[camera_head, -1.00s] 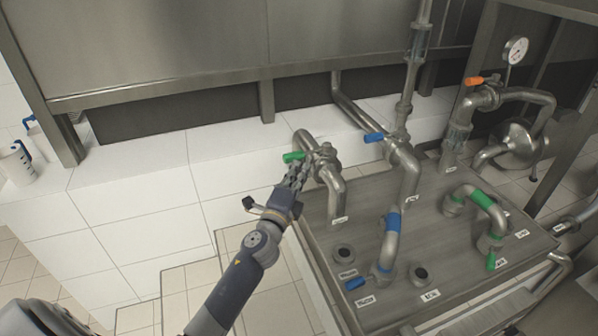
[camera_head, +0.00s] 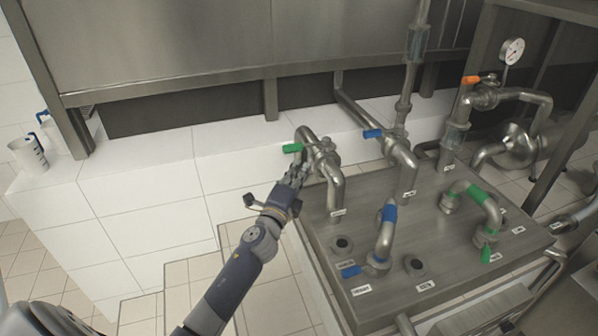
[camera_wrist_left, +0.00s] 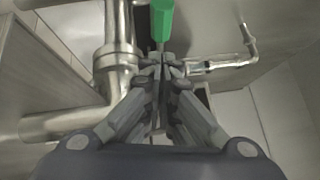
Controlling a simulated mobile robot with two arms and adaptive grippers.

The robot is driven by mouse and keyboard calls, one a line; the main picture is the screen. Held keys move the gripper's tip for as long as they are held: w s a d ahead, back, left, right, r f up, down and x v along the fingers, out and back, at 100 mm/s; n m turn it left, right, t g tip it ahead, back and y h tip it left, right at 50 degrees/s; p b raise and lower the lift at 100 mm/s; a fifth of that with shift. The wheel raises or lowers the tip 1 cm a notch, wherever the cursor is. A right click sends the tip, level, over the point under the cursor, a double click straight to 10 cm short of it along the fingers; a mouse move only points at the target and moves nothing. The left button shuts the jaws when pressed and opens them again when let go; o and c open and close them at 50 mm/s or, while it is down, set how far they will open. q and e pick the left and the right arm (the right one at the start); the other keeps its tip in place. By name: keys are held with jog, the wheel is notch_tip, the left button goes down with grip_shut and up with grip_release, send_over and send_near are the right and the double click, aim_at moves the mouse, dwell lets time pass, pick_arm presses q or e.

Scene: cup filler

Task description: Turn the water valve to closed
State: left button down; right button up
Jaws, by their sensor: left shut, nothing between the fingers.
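A valve with a green handle (camera_head: 292,148) sits on the leftmost steel pipe (camera_head: 330,165). The handle sticks out to the left. My left gripper (camera_head: 301,166) is shut and empty, just below and in front of this handle. In the left wrist view the green handle (camera_wrist_left: 162,20) lies just beyond the tips of my left gripper (camera_wrist_left: 163,62); I cannot tell if they touch. Other valves have a blue handle (camera_head: 372,133) and an orange handle (camera_head: 472,79). The labels are too small to read, so I cannot tell which valve is for water. My right gripper is not in view.
The steel machine top (camera_head: 330,262) carries bent pipes, including one with a blue band (camera_head: 389,213) and one with green bands (camera_head: 474,193). A white tiled ledge (camera_head: 150,155) runs behind. A measuring jug (camera_head: 28,156) stands at the far left. A gauge (camera_head: 513,51) is at upper right.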

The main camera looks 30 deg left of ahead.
pick_arm(q)
jog(key=s+f+b, duration=0.1)
jog(key=s+b, duration=0.1)
jog(key=s, duration=0.7)
jog(key=shift+s+d+f, duration=0.3)
jog(key=shift+s+d, duration=0.05)
jog(key=shift+s, duration=0.05)
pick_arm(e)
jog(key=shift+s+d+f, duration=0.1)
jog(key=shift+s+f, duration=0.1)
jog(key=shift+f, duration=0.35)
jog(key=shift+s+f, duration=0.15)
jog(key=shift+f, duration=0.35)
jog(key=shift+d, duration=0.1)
